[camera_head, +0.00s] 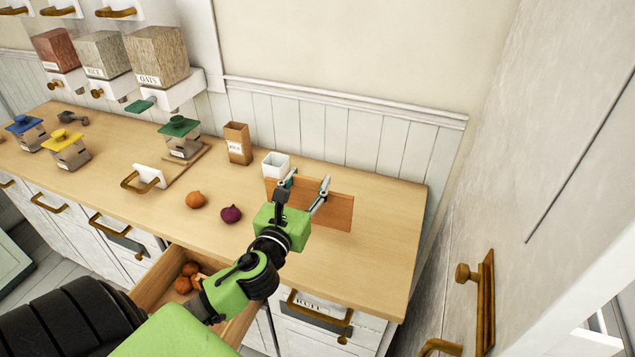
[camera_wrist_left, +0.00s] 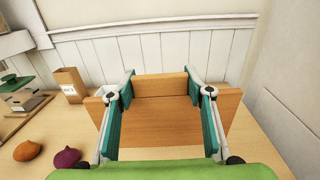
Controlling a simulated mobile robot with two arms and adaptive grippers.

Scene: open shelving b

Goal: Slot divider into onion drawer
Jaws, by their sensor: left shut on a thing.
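The divider is a flat brown wooden board (camera_head: 338,212) over the right part of the counter, standing upright on edge. I cannot tell whether its lower edge touches the counter. My left gripper (camera_head: 304,184) is shut on the board, which also shows between its teal fingers in the left wrist view (camera_wrist_left: 160,115). The onion drawer (camera_head: 150,278) is pulled out below the counter front, with several brown onions (camera_head: 187,278) inside. My left arm hides part of the drawer. My right gripper is not in view.
A brown onion (camera_head: 196,200) and a red onion (camera_head: 231,214) lie on the counter (camera_head: 370,255) left of the board. A tall panel with brass handles (camera_head: 486,300) closes off the right.

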